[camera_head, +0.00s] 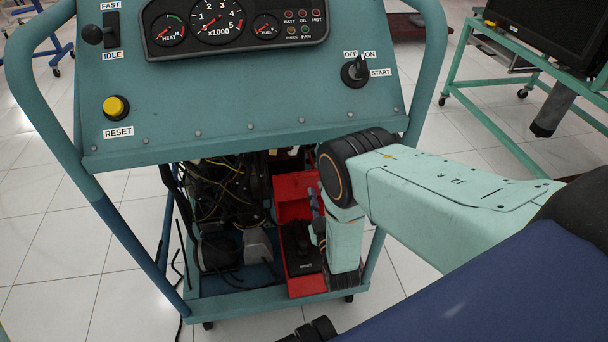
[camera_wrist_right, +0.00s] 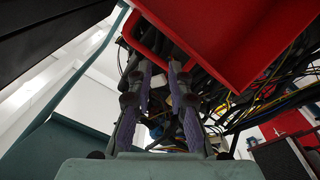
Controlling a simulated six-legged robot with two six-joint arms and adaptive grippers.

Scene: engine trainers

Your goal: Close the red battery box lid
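The red battery box (camera_head: 307,287) sits low on the blue-green trainer frame, with a black battery (camera_head: 298,250) in it. Its red lid (camera_head: 292,186) stands raised at the back of the box, so the box is open. My right gripper (camera_head: 317,208) is beside the raised lid, partly hidden by my own wrist. In the right wrist view, the fingers (camera_wrist_right: 160,75) with purple pads are apart with a gap between them, and a large red panel (camera_wrist_right: 235,40), seemingly the lid, is just beyond their tips. I cannot tell whether they touch it.
The sloped control panel (camera_head: 240,95) overhangs the box. Wires and engine parts (camera_head: 225,195) lie left of the box. A frame post (camera_head: 374,258) stands at its right. Tiled floor (camera_head: 60,240) is open at left; a green cart (camera_head: 490,125) stands at back right.

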